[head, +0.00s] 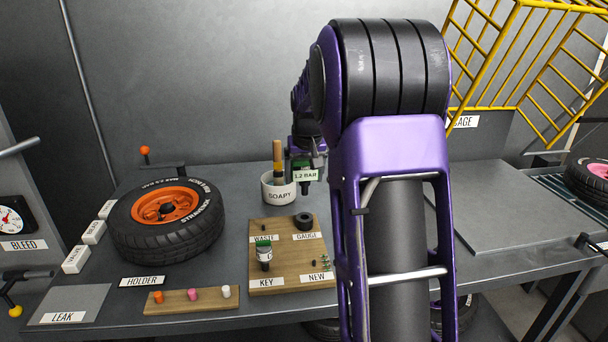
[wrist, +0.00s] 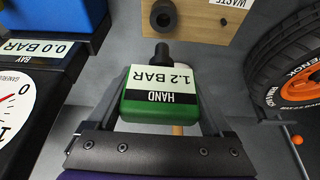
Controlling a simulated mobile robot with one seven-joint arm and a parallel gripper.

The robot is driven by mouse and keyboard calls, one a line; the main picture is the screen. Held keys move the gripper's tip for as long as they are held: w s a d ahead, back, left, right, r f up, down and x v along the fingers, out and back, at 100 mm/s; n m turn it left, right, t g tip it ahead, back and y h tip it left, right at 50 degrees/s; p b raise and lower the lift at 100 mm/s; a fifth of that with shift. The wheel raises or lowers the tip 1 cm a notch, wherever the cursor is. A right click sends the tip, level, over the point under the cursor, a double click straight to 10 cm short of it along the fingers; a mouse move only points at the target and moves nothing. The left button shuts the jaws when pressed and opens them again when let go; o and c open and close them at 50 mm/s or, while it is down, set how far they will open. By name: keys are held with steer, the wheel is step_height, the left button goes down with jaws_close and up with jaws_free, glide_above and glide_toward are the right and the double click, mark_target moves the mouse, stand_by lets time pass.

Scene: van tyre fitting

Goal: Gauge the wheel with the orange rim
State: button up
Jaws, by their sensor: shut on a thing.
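The wheel with the orange rim (head: 165,205) lies flat at the left of the bench, behind the HOLDER label. Part of its tyre and rim (wrist: 300,82) shows at the right of the wrist view. My gripper (head: 306,168) is shut on a green hand gauge (wrist: 160,100), whose display reads 1.2 BAR; this display (head: 305,176) also shows in the head view. The gauge is held up near the soapy pot, apart from the wheel. The wheel's valve cannot be made out. The dark ring (head: 304,220) at the GAUGE label is empty.
A wooden board (head: 287,282) holds a green-topped key (head: 264,253) and small parts. A SOAPY pot (head: 278,190) with a brush stands behind it. A strip with coloured caps (head: 192,300) lies in front. A yellow cage (head: 530,70) stands right. A BAY gauge (wrist: 35,75) reads 0.0 BAR.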

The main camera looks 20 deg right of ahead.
steer(key=shift+f+b, duration=3.4)
steer(key=shift+f, duration=1.65)
steer(key=o, duration=1.2)
steer(key=shift+c, duration=0.2)
steer(key=p+v, duration=0.2)
steer(key=v, duration=1.5)
steer(key=shift+s+r, duration=0.15)
steer(key=shift+s, duration=0.05)
steer(key=shift+p, duration=0.3)
